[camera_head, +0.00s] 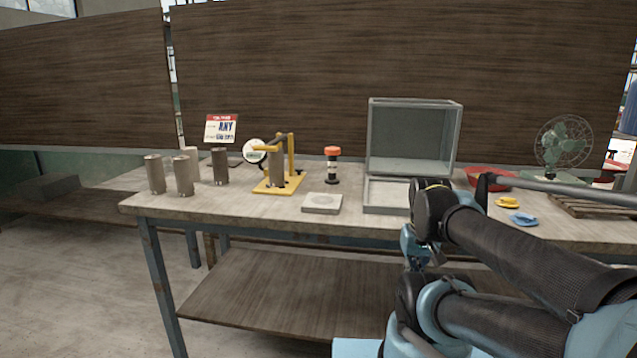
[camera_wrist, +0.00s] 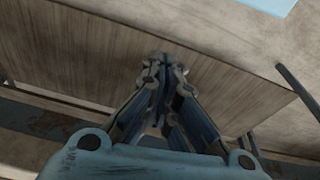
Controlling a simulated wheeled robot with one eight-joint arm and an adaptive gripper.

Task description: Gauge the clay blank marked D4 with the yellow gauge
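The yellow gauge (camera_head: 291,155) stands on the workbench left of centre, with a round white dial (camera_head: 254,151) at its left. A dark grey-brown cylinder (camera_head: 276,168) stands upright on its yellow base, by the frame. Other upright cylinders stand to the left: a front left one (camera_head: 155,175), a front right one (camera_head: 183,177), a dark one (camera_head: 220,167) and a partly hidden one behind. I cannot read a D4 mark on any. My gripper (camera_wrist: 165,72) is below and in front of the bench edge, far right of the gauge. Its fingers meet at the tips, with nothing between them.
A sign (camera_head: 221,128) reading "ANY" stands behind the cylinders. A red-capped post (camera_head: 332,165), a pale square block (camera_head: 322,203) and an open grey box (camera_head: 414,138) occupy the middle. A red bowl (camera_head: 490,176), yellow (camera_head: 507,202) and blue (camera_head: 524,218) dishes lie right.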

